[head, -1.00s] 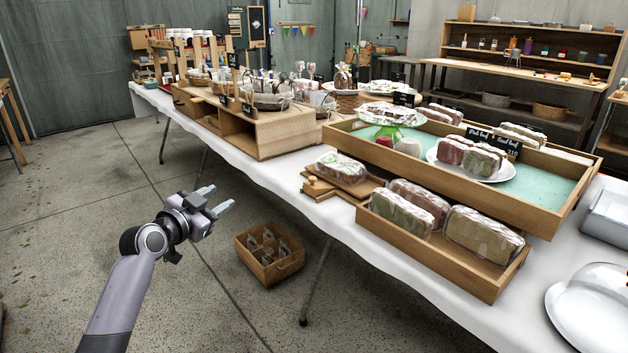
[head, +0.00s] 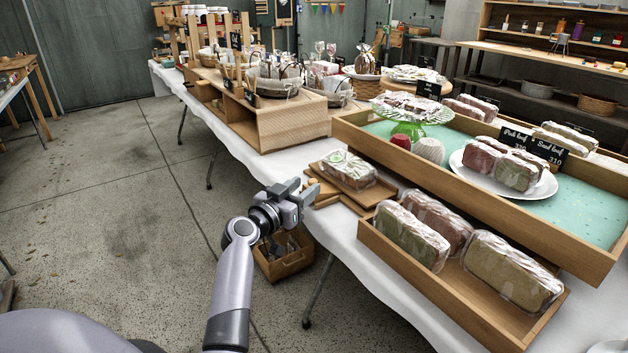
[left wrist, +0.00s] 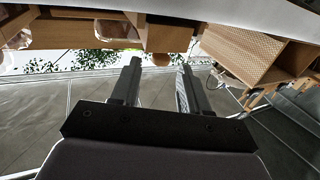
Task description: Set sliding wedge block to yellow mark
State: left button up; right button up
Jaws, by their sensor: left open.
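My left gripper (head: 303,190) is open and empty at the table's front edge, just left of a wooden board (head: 352,203) with a wrapped loaf (head: 348,169) on it. Small wooden pieces (head: 327,187) lie by the board's left end, partly behind the gripper. I cannot tell which of them is the sliding wedge block. In the left wrist view the open fingers (left wrist: 160,68) point toward the table edge, with a small wooden piece (left wrist: 160,59) beyond and between their tips. I cannot make out a yellow mark. My right gripper is not in view.
A wooden tray of wrapped loaves (head: 440,284) stands right of the board, with a larger turquoise-lined tray (head: 590,225) behind it. A woven-sided wooden stand (head: 293,127) is to the left. A wooden crate (head: 284,266) sits on the floor below.

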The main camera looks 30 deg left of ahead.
aim_at(310, 183)
pick_arm(q)
jog(key=w, duration=0.3)
jog(key=shift+w, duration=0.75)
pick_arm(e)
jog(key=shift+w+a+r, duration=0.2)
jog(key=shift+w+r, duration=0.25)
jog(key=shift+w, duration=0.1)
